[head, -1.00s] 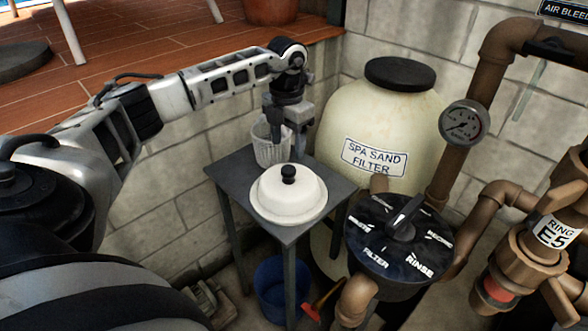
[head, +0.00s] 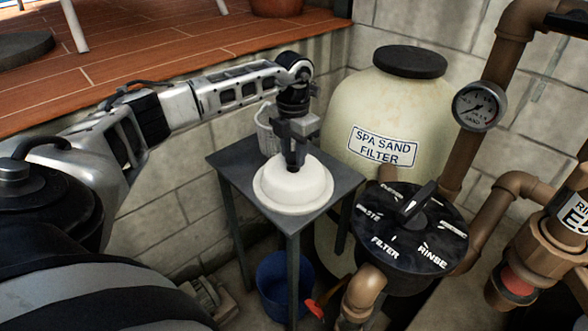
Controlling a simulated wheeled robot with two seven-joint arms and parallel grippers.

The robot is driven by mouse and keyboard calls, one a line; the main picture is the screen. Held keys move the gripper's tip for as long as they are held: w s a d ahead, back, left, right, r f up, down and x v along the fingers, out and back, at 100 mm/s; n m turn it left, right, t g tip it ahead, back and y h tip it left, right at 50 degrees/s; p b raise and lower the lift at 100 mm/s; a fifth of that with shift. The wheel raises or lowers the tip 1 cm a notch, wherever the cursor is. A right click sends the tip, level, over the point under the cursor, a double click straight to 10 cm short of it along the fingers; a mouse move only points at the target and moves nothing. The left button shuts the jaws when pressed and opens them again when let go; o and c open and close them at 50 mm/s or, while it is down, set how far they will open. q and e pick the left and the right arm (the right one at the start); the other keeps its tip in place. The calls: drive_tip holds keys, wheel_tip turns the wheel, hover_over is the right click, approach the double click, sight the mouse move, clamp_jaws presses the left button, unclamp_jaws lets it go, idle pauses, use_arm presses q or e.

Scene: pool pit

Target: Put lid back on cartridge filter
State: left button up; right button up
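The white domed lid (head: 294,191) lies on a small grey table (head: 341,181). Its black knob is hidden by my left gripper (head: 293,166). My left gripper points straight down, with its fingertips at the top of the lid where the knob is. I cannot tell whether its fingers are closed on the knob. A white slatted basket (head: 266,131), possibly the cartridge filter, stands behind the lid on the table and is partly covered by the gripper. My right gripper is not in view.
The cream spa sand filter tank (head: 393,110) stands just right of the table. A black valve head (head: 404,241) with a handle and brown pipes (head: 485,204) fill the right side. A blue bucket (head: 272,281) stands under the table.

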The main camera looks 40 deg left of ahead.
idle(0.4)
use_arm(q)
drive_tip(key=shift+r, duration=0.2)
drive_tip(key=shift+r+p, duration=2.1)
drive_tip(key=shift+r, duration=0.3)
drive_tip(key=shift+f, duration=0.1)
